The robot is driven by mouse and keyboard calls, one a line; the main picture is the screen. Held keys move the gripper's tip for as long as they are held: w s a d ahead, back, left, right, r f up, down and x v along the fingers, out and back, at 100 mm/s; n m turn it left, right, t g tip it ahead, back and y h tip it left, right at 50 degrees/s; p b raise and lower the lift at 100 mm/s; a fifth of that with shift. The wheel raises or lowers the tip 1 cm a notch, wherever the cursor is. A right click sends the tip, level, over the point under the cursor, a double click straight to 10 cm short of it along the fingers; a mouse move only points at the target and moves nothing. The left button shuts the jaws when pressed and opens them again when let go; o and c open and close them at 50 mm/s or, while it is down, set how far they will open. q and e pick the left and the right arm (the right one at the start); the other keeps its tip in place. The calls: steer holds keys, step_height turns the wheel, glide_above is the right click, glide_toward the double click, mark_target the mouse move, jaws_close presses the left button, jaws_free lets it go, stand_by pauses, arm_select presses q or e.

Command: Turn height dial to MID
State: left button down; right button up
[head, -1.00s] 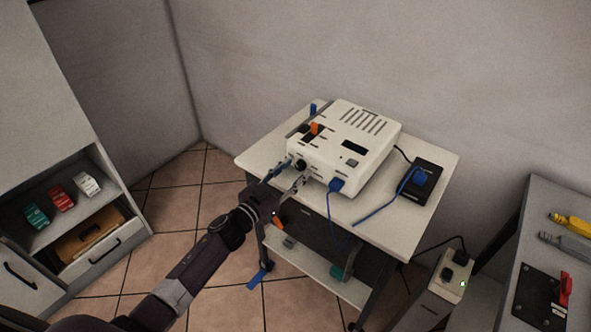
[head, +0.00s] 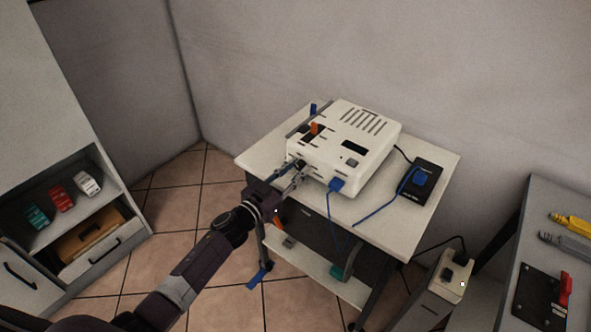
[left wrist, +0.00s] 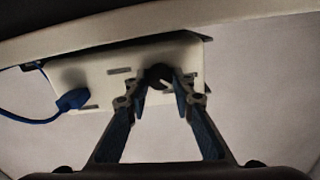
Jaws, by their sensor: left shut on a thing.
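The white machine (head: 348,140) stands on the small table, with a vented top and a blue plug in its front. The dark round height dial (left wrist: 160,75) is on its front face, between my fingertips in the left wrist view. My left gripper (head: 297,167) reaches in from the left and is shut on the dial; its fingers (left wrist: 166,86) lie on both sides of it. The fingers cover most of the dial in the head view, and I cannot read its setting. My right gripper is not in view.
A blue plug (head: 338,185) with a hanging blue cable (head: 377,212) is right of the dial. A black box (head: 414,187) sits on the table (head: 430,160). An orange lever (head: 315,129) stands on the machine. A cabinet (head: 120,262) is at left.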

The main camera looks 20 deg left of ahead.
arm_select(q)
steer(key=m, duration=0.4)
steer(key=shift+f+b, duration=0.1)
steer(key=shift+b, duration=0.3)
steer(key=shift+s+f+m, duration=0.1)
steer(key=shift+s+m, duration=0.05)
steer(key=shift+m, duration=1.05)
steer(key=shift+f+m+b, duration=0.1)
steer(key=shift+m+b, duration=0.2)
steer(key=shift+f, duration=0.1)
steer(key=c, duration=1.9)
jaws_free()
steer(key=shift+c, duration=0.2)
steer(key=shift+o, duration=1.4)
steer(key=shift+r, duration=0.3)
